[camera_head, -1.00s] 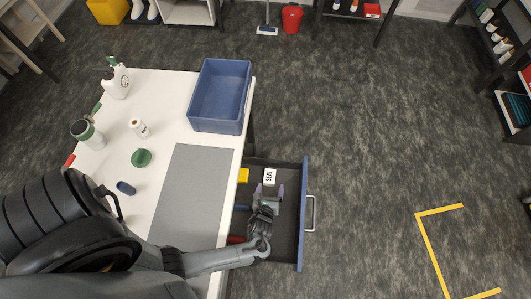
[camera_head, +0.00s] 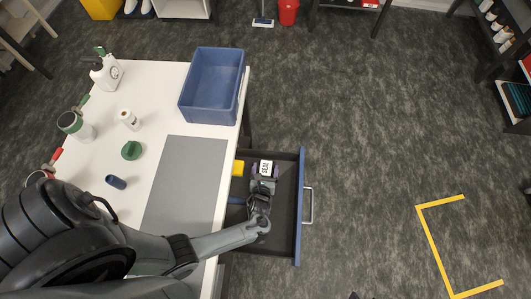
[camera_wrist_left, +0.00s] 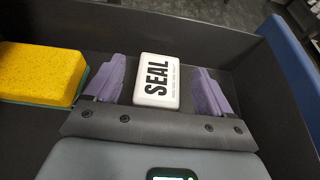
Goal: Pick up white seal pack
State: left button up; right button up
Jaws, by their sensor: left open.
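The white seal pack (camera_wrist_left: 157,80) lies flat in the open drawer, with black "SEAL" lettering facing up. It also shows in the head view (camera_head: 266,167), at the far part of the drawer. My left gripper (camera_wrist_left: 158,88) is open, with one purple finger on each side of the pack and a visible gap to the right finger; the left finger is close to the pack. In the head view my left gripper (camera_head: 264,172) reaches down into the drawer over the pack. My right gripper is not in view.
The drawer (camera_head: 300,205) has dark walls and a blue front. A yellow sponge (camera_wrist_left: 40,75) lies just left of the gripper. The white table (camera_head: 165,90) holds a blue bin (camera_head: 212,85), a grey mat (camera_head: 185,185) and several bottles.

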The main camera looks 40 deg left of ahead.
aim_at(266, 163)
pick_arm(q)
jog(key=b+x, duration=0.1)
jog(key=x, duration=0.2)
jog(key=shift+w+a, duration=0.2)
jog(key=shift+w, duration=0.05)
jog(key=shift+c, duration=0.2)
jog(key=c, duration=1)
jog(key=shift+r, duration=0.1)
jog(key=shift+c, duration=0.2)
